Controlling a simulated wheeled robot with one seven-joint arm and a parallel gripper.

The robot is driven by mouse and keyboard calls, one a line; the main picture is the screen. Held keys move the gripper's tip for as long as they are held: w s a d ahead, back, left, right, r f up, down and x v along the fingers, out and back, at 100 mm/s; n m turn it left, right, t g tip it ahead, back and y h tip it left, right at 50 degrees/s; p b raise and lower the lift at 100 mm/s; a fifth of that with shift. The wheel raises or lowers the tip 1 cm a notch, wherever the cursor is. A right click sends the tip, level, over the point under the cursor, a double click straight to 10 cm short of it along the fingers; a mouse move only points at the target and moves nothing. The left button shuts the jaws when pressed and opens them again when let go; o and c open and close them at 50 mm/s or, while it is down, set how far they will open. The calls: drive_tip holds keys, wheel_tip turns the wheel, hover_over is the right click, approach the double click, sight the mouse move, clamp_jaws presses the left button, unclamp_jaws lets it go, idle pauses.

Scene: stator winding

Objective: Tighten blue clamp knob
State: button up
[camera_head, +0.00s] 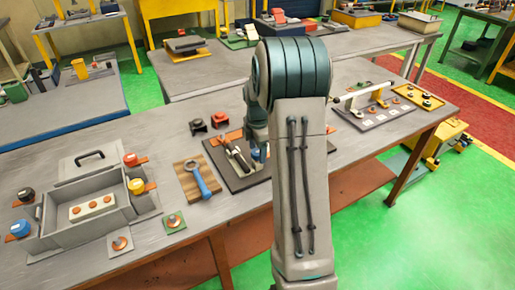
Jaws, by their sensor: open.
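A small blue piece (257,153) shows on the dark tray (236,181) at the middle of the bench, close against the left edge of my arm. It may be the blue clamp knob, but it is partly covered and too small to tell. My arm stands upright in front of the tray and hides its right part. My arm's dark teal wrist part reaches down just above the blue piece. My gripper's fingers are hidden behind the arm, so I cannot see whether they touch anything.
A blue wrench (203,180) lies on a wooden board left of the tray. A grey open box (65,236) with colored knobs around it stands at the left. A black and a red fixture (219,119) stand behind the tray. A board with a roller (351,96) lies right.

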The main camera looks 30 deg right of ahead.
drive_tip(key=c, duration=1)
